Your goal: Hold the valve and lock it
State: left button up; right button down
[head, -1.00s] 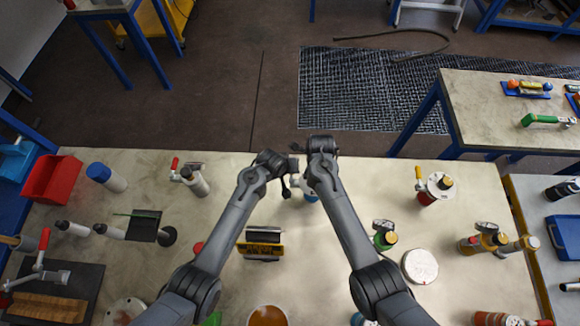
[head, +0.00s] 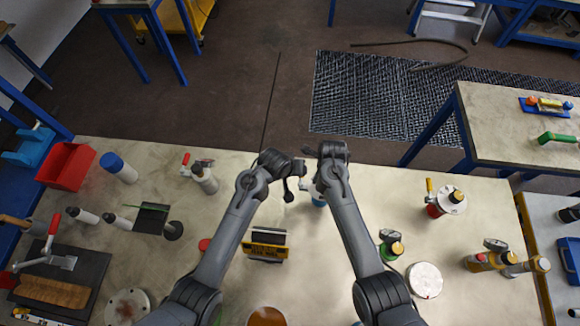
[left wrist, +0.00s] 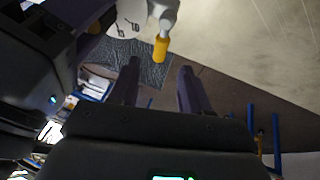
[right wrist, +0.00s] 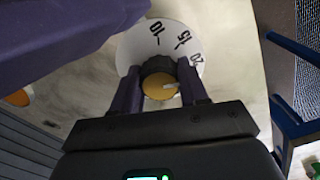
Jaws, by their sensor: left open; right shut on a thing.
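The valve shows in the right wrist view as a white numbered dial (right wrist: 197,50) with a black and yellow knob (right wrist: 160,84) at its centre. My right gripper (right wrist: 160,74) is shut on this knob. In the left wrist view the white dial (left wrist: 128,18) is at the top, with a yellow-tipped lever (left wrist: 161,46) beside it. My left gripper (left wrist: 159,70) is open, and the lever's tip lies just beyond the gap between its fingers. In the head view my arms hide most of the valve; part of its blue body (head: 318,201) shows.
A similar vessel with a white dial (head: 453,203) stands to the right. A yellow-and-black block (head: 265,247) and a green-collared bottle (head: 392,246) stand nearer. A red bin (head: 66,166) and blue-capped bottle (head: 119,168) are at left. The table's far edge lies just beyond my grippers.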

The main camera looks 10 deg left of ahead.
pick_arm(q)
jog(key=v, duration=0.6)
pick_arm(e)
jog(key=shift+f, duration=0.1)
dwell(1.5)
jog(key=c, duration=0.5)
grip_release()
jog(key=shift+s, duration=0.1)
jog(key=shift+r, duration=0.2)
